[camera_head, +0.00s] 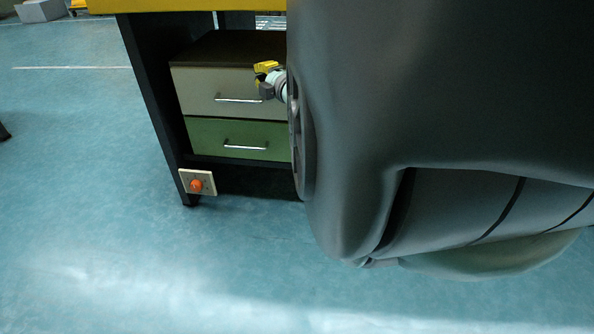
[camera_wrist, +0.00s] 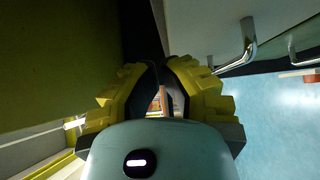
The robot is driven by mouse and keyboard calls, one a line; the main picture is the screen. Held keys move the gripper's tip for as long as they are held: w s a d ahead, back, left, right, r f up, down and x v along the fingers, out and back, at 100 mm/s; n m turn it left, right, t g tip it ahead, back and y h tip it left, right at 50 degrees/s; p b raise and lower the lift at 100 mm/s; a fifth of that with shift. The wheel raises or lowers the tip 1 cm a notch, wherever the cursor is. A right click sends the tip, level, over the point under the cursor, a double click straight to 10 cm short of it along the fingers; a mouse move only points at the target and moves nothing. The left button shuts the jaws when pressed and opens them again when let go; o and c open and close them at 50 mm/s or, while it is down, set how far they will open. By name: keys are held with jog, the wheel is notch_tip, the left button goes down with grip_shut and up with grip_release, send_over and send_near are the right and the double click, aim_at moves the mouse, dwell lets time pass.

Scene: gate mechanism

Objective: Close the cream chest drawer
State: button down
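The cream drawer (camera_head: 212,84) is the upper drawer of a small dark-topped chest (camera_head: 225,47) under a desk. It has a silver bar handle (camera_head: 238,99). I cannot tell how far it stands out. My gripper (camera_head: 265,70) is at the upper right of the cream front, close to its top edge; contact is unclear. My arm hides the chest's right side. In the wrist view, the yellow fingers (camera_wrist: 162,66) curve together with their tips nearly touching and nothing visibly held. The cream front (camera_wrist: 205,28) and its handle (camera_wrist: 247,45) are to their right.
A green drawer (camera_head: 212,138) with a silver handle is below the cream one. A dark desk leg (camera_head: 155,100) stands left of the chest. A plate with an orange button (camera_head: 197,185) is at its foot. The blue floor (camera_head: 90,200) in front and left is clear.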

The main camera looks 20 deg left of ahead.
jog(key=p+v, duration=0.8)
jog(key=v, duration=0.3)
jog(key=shift+s, duration=0.2)
